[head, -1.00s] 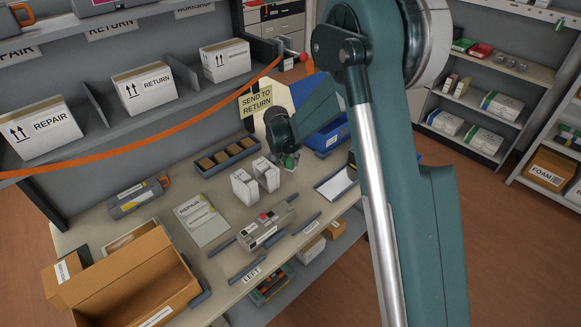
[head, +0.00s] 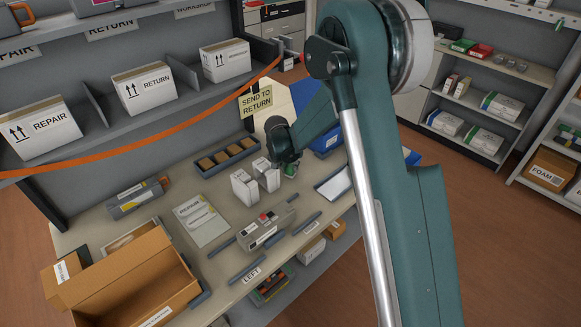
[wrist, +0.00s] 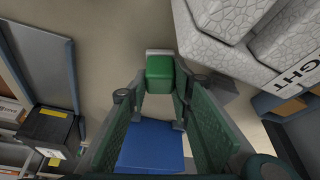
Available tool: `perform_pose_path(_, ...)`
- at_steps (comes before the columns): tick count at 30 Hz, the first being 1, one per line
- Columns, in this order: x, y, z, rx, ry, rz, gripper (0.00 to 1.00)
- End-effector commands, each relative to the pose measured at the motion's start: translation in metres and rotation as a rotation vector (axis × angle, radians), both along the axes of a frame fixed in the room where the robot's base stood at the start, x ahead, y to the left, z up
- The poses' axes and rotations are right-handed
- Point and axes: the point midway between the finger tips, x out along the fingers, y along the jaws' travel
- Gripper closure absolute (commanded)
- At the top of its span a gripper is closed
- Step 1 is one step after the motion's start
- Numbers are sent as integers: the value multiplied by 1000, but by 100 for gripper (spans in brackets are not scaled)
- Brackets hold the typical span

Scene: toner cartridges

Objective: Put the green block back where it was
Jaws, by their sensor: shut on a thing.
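The green block (wrist: 160,75) is between the fingertips of my gripper (wrist: 160,98) in the wrist view, with a pale strip along its far edge. The gripper is shut on it. In the head view my gripper (head: 288,164) is low over the bench, just right of two white boxes (head: 267,174). Only a small patch of the green block (head: 290,171) shows there, the rest hidden by the gripper. I cannot tell whether the block touches the bench.
The white boxes (wrist: 225,20) stand close to the right of the fingers in the wrist view. A dark-rimmed pale tray (head: 335,184) lies to the right in the head view, a blue bin (head: 328,141) behind. A grey device (head: 266,230) with a red button is in front.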

Motion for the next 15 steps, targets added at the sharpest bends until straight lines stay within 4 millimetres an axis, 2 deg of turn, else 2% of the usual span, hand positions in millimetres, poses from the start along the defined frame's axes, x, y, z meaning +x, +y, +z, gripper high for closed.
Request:
perform_pose_path(4, 0, 0, -4, 0, 0, 0, 87)
perform_pose_path(5, 0, 0, -3, 0, 0, 0, 73)
perform_pose_path(8, 0, 0, -3, 0, 0, 0, 62)
perform_pose_path(15, 0, 0, -3, 0, 0, 0, 62)
